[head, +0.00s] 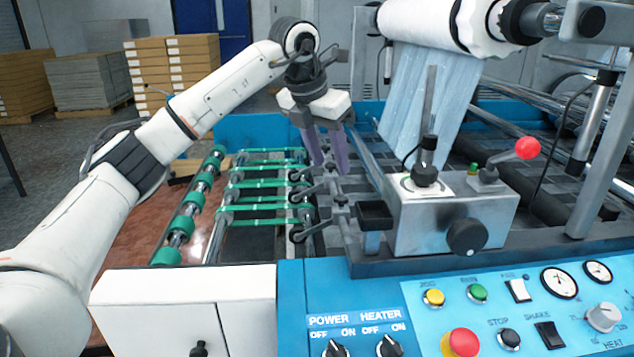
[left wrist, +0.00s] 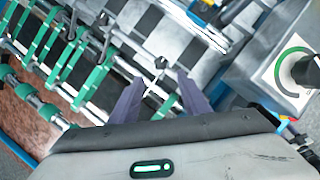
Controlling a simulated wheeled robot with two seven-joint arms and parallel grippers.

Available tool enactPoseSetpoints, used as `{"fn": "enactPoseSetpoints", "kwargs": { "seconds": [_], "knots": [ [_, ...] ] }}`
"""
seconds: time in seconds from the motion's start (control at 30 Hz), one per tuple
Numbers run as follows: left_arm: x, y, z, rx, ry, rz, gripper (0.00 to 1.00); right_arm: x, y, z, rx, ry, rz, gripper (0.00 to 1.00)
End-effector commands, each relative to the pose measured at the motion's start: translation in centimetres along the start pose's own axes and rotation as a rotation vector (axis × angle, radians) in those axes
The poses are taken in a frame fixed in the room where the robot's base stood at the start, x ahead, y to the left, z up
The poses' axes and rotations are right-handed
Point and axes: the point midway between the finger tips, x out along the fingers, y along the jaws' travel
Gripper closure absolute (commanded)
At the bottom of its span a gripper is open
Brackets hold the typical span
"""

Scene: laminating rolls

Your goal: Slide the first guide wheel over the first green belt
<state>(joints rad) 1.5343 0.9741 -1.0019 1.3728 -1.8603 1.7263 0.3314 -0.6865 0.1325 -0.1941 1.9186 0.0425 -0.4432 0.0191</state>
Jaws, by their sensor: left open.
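Several green belts (head: 258,184) run across rollers left of centre in the head view, and at upper left in the left wrist view (left wrist: 45,35). Several guide wheels on lever arms sit along a bar at the belts' right ends; one black wheel (head: 297,234) is nearest in the head view, others lie farther back (head: 295,195). I cannot tell which wheel or belt is the first. My left gripper (head: 327,168) points down over the bar, right of the belts. Its purple fingers are apart and empty, with a small bar clamp (left wrist: 160,62) showing between them in the left wrist view. My right gripper is out of view.
The control box (head: 455,222) with a red-knobbed lever (head: 527,148) stands right of my left gripper. A film roll (head: 425,22) hangs above with its sheet coming down. The blue control panel (head: 460,310) is in front. Boxes on pallets (head: 170,70) stand behind.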

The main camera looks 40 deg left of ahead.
Motion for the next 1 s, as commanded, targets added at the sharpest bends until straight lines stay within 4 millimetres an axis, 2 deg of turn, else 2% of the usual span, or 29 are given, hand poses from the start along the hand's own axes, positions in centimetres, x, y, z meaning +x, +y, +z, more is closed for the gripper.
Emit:
{"fn": "enactPoseSetpoints", "kwargs": {
  "seconds": [0.5,0.7,0.97,1.0],
  "knots": [
    [8.5,0.1,-0.3,-0.004,0.003,-0.003,0.58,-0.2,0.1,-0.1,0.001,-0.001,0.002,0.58],
    [9.8,0.2,-0.2,-0.005,0.001,-0.003,0.58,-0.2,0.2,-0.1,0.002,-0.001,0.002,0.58],
    [9.9,0.2,-0.2,-0.005,0.000,-0.003,0.58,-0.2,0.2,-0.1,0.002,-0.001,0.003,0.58],
    [9.9,0.2,-0.2,-0.005,0.000,-0.003,0.64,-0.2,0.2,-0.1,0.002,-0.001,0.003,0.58]
  ]
}}
